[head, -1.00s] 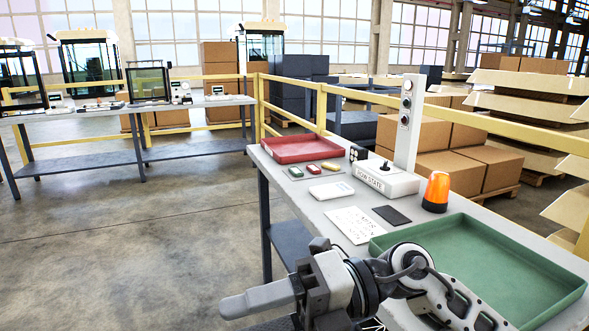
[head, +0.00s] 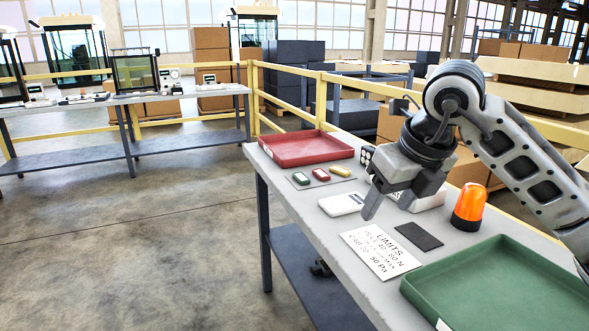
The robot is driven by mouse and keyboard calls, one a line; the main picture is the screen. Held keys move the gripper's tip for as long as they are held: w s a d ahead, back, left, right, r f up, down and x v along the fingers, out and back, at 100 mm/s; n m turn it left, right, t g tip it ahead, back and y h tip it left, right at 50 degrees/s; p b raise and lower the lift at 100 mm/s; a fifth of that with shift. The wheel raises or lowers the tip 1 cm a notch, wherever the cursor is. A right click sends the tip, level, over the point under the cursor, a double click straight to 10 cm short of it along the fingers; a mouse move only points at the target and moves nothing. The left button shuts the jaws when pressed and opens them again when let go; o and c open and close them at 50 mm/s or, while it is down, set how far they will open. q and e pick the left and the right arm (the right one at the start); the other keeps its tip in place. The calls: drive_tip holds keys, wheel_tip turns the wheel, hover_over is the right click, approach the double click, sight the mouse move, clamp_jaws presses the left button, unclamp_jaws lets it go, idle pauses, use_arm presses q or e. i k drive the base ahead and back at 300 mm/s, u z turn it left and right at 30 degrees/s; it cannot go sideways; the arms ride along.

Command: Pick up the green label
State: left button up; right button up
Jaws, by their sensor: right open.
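The green label (head: 301,178) is a small green piece with a pale top. It lies at the left end of a row on a thin grey mat (head: 311,184) on the table, with the red label (head: 320,174) and yellow label (head: 340,171) to its right. My right gripper (head: 384,203) is open and points down above the table, to the right of the labels and apart from them. One finger shows clearly; the other is partly hidden by the hand. Nothing shows between the fingers. My left gripper is out of view.
A red tray (head: 305,160) stands behind the labels and a green tray (head: 490,290) at the front right. A white box (head: 341,203), a limits sheet (head: 380,253), a dark pad (head: 418,236) and an orange beacon (head: 469,206) are on the table (head: 330,240).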

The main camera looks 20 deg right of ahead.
sight(301, 178)
drive_tip(key=i, duration=1.3)
